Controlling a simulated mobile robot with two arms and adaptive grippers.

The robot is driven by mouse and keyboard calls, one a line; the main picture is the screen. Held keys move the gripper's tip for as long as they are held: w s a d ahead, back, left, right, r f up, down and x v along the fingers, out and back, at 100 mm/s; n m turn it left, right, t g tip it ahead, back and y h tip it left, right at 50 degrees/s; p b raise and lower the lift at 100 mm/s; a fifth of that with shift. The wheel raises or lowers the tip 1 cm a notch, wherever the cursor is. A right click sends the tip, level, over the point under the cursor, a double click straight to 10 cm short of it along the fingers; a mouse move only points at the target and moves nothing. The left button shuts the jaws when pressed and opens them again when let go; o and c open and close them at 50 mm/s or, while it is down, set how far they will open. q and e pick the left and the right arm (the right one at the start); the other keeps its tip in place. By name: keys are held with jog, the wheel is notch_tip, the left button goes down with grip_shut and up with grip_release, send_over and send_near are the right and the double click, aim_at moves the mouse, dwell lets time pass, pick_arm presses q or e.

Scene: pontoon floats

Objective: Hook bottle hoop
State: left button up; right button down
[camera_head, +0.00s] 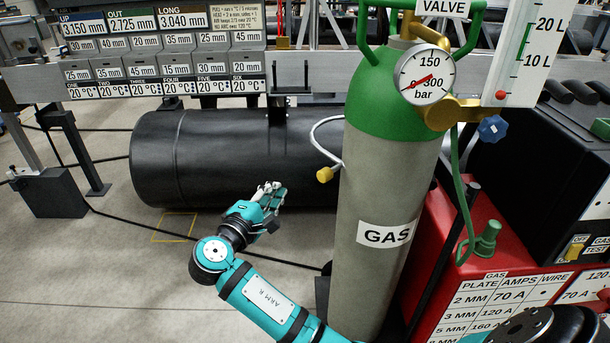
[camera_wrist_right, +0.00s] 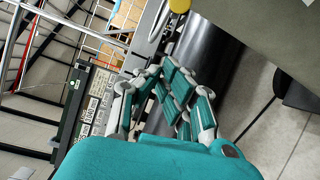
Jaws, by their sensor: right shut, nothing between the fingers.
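The gas bottle (camera_head: 375,210) stands upright, grey with a green shoulder and a GAS label; its grey side also fills the top right of the right wrist view (camera_wrist_right: 275,35). A thin white hoop (camera_head: 315,133) curves out from its left side and ends in a yellow knob (camera_head: 325,174). A yellow piece also shows at the top of the right wrist view (camera_wrist_right: 179,5). My right gripper (camera_head: 271,190) is shut and empty, left of the bottle and below the knob, apart from both in the picture. Its fingers also show in the right wrist view (camera_wrist_right: 180,85). My left gripper is not in view.
A black cylindrical float (camera_head: 215,150) lies behind my right gripper. A grey rail with label plates (camera_head: 165,60) runs above it. A red gas cabinet (camera_head: 480,260) stands right of the bottle. A yellow floor square (camera_head: 175,228) and open floor lie at the left.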

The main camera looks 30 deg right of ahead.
jog(key=shift+d, duration=0.1)
jog(key=w+d+p, duration=0.1)
jog(key=d+p, duration=0.2)
jog(key=d, duration=0.6)
jog(key=shift+w, duration=0.3)
jog(key=shift+d, duration=0.1)
jog(key=shift+s, duration=0.1)
